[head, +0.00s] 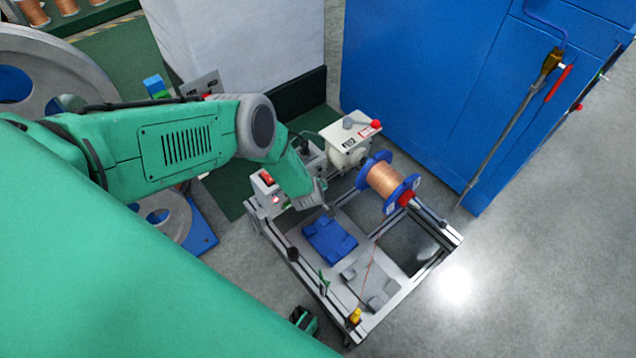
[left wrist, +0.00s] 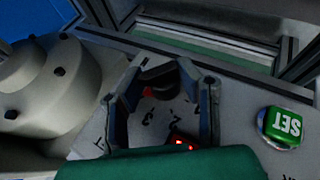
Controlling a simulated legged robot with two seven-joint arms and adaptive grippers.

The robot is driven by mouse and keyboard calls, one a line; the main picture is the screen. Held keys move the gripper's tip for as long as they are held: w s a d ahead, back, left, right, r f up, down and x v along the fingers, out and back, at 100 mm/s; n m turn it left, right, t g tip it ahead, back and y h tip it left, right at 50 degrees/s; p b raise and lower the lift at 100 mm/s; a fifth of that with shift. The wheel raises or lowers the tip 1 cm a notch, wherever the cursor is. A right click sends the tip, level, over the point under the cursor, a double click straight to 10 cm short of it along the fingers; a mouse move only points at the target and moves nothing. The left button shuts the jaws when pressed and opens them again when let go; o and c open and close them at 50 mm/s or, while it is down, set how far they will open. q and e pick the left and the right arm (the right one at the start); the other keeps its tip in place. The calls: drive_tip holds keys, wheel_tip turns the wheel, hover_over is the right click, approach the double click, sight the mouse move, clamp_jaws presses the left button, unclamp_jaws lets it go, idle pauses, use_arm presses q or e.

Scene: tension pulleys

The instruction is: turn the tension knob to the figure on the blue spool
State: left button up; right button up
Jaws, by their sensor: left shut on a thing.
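The blue spool (head: 411,185), wound with copper wire (head: 384,181), sits on the machine frame in the head view. Small white marks show on its flange, but I cannot read a figure. My left gripper (head: 317,199) reaches down at the small control box (head: 266,190) at the frame's left end. In the left wrist view my left gripper (left wrist: 165,112) has its two fingers on either side of the dark tension knob (left wrist: 158,82), shut on it. A red mark shows at the knob's left edge. Black dial figures show beside it, too small and partly covered to read surely. My right gripper is not in view.
A green SET button (left wrist: 282,127) and a small red-lit display (left wrist: 183,141) are close to the fingers. A white motor housing (head: 351,138) stands behind the box. A blue part (head: 330,240) lies on the frame (head: 398,303). A blue cabinet (head: 440,90) stands behind.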

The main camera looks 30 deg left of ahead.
use_arm(q)
drive_tip(key=shift+s+f, duration=0.3)
drive_tip(key=shift+s, duration=0.15)
drive_tip(key=o, duration=1.1)
drive_tip(key=shift+w, duration=0.15)
drive_tip(key=shift+w+r, duration=0.1)
drive_tip(key=shift+s+d+r, duration=0.1)
drive_tip(key=shift+s+r, duration=0.2)
drive_tip(key=shift+r, duration=0.2)
drive_tip(key=v, duration=1)
drive_tip(key=shift+s+d+r, duration=0.1)
drive_tip(key=shift+s+r, duration=0.05)
drive_tip(key=shift+s, duration=0.25)
